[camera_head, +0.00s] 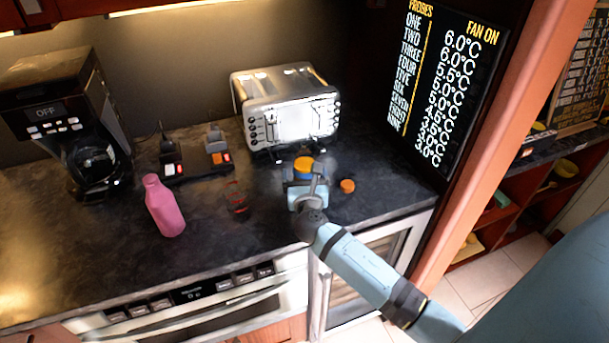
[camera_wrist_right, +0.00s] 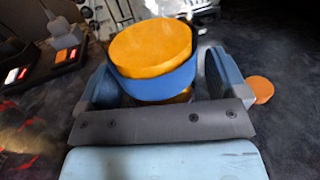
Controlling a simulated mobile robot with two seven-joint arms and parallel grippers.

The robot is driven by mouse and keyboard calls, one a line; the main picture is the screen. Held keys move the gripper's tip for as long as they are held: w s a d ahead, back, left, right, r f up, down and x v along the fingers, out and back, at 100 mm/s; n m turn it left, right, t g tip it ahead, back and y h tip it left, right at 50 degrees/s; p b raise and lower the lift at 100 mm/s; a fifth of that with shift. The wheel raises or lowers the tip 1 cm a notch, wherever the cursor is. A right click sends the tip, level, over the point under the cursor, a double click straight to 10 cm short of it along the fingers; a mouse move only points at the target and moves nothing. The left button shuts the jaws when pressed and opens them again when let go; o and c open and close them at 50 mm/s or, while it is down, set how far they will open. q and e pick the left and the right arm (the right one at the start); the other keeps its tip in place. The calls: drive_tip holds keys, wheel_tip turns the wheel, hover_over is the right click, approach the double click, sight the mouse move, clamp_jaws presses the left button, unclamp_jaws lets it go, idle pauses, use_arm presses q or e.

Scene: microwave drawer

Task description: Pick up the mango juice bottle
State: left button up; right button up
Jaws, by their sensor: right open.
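An orange-topped container with a blue band (camera_head: 304,164), which looks like the mango juice bottle, stands on the dark counter in front of the toaster. My right gripper (camera_head: 304,182) is at it from the front and hides its lower part. In the right wrist view the container's round orange top (camera_wrist_right: 152,46) sits between the two spread fingers of my right gripper (camera_wrist_right: 162,80). The fingers are open, one on each side; I cannot tell whether either touches it. My left gripper is not in view.
A silver toaster (camera_head: 286,104) stands close behind. A small orange disc (camera_head: 347,186) lies to the right. A red-tinted glass (camera_head: 236,198), a pink bottle (camera_head: 164,206) and a black coffee maker (camera_head: 68,122) stand to the left. The counter's front left is clear.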

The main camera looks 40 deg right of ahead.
drive_tip(key=shift+c, duration=0.4)
drive_tip(key=c, duration=1.2)
drive_tip(key=shift+o, duration=0.2)
wheel_tip(320, 180, up, 20)
drive_tip(key=shift+r+p, duration=0.1)
drive_tip(key=shift+p, duration=1.05)
